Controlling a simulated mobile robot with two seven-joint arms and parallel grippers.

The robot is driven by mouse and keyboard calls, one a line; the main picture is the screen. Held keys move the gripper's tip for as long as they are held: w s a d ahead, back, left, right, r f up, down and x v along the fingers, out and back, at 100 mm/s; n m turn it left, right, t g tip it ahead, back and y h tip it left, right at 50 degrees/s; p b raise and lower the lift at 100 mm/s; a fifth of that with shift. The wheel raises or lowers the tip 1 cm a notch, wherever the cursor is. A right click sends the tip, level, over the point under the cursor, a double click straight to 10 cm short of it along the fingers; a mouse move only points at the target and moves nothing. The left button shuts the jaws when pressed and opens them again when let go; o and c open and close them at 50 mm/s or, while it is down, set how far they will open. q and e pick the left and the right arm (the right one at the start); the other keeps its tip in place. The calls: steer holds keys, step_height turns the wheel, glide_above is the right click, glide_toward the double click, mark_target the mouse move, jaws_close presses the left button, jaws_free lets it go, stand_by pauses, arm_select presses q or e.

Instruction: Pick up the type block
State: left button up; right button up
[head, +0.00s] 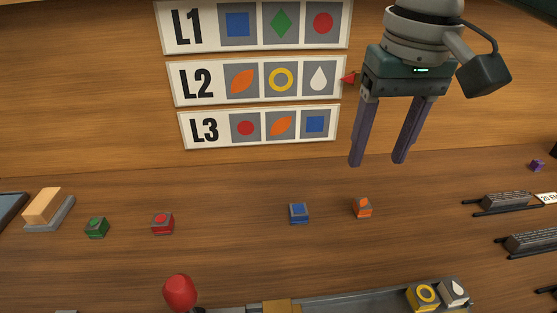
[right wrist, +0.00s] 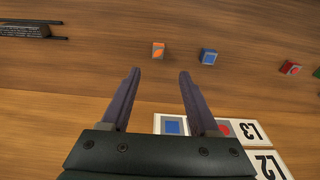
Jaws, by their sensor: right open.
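Several small type blocks stand apart on the wooden bench. They are an orange-leaf block (head: 363,208), a blue-square block (head: 299,213), a red block (head: 163,223) and a green block (head: 97,227). A yellow-ring block (head: 423,296) and a white-drop block (head: 455,291) sit side by side in the grey tray (head: 355,301). My right gripper (head: 378,162) is open and empty, raised in front of the back board. In the right wrist view the orange-leaf block (right wrist: 158,50) and the blue-square block (right wrist: 208,56) lie beyond its fingertips (right wrist: 160,72). My left gripper is out of view.
Three signs, L1 (head: 188,26), L2 (head: 197,82) and L3 (head: 204,130), are on the back board; a red pointer (head: 348,78) is beside L2. A red knob (head: 180,292) stands near the front. Dark racks (head: 505,202) are at right. Bench around the orange-leaf block is clear.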

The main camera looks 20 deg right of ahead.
mark_target(364, 203)
steer(key=f, duration=0.3)
steer(key=f+b, duration=0.1)
steer(key=f, duration=0.6)
steer(key=shift+w+d, duration=0.3)
steer(key=shift+w, duration=0.1)
steer(key=shift+c, duration=0.4)
jaws_close()
